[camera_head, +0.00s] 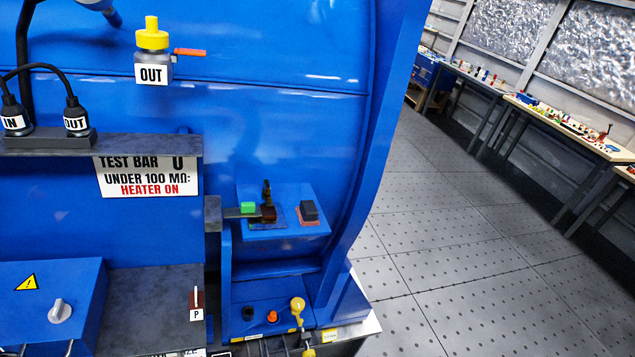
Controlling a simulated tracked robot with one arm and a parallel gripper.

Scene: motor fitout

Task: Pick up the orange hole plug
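The orange hole plug (272,316) is a small orange piece on the low blue ledge (240,327) at the foot of the blue machine. It is between a black round piece (247,313) on its left and a yellow-topped piece (298,306) on its right. It is too small to tell whether it sits in a hole or lies on the surface. I cannot make out my gripper in this view.
A grey bench (150,300) with a blue switch box (50,300) is on the left. The perforated floor (480,260) at right is clear, with tables (565,125) beyond.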

